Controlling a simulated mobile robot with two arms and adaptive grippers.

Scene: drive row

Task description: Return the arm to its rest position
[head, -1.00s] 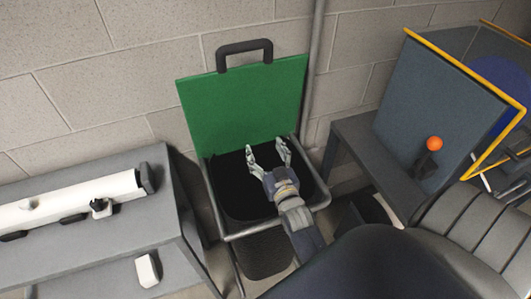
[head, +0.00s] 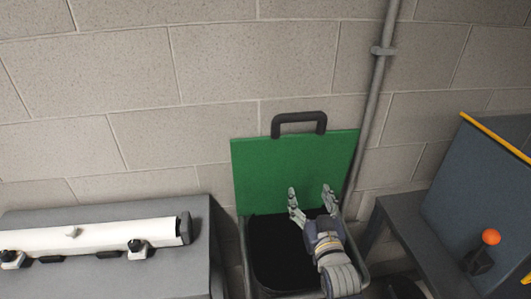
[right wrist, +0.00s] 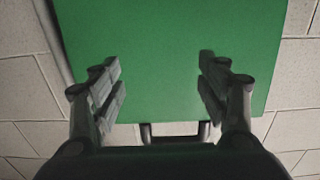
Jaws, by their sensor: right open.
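My right gripper (head: 314,201) is open and empty, above the opening of a black bin (head: 275,262) and in front of its raised green lid (head: 290,165). In the right wrist view its two fingers (right wrist: 160,88) are spread wide, with the green lid (right wrist: 165,50) filling the space behind them. Nothing is between the fingers. The lid has a dark handle (head: 299,118) on its top edge and stands upright near the wall. The bin's inside is dark, and I cannot tell what it holds. My left gripper is not in view.
A grey bench (head: 188,270) with a white tube (head: 90,238) stands left of the bin. To the right is a grey stand with a panel (head: 485,190) and an orange ball-topped lever (head: 490,237). A pipe (head: 379,90) runs up the block wall behind.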

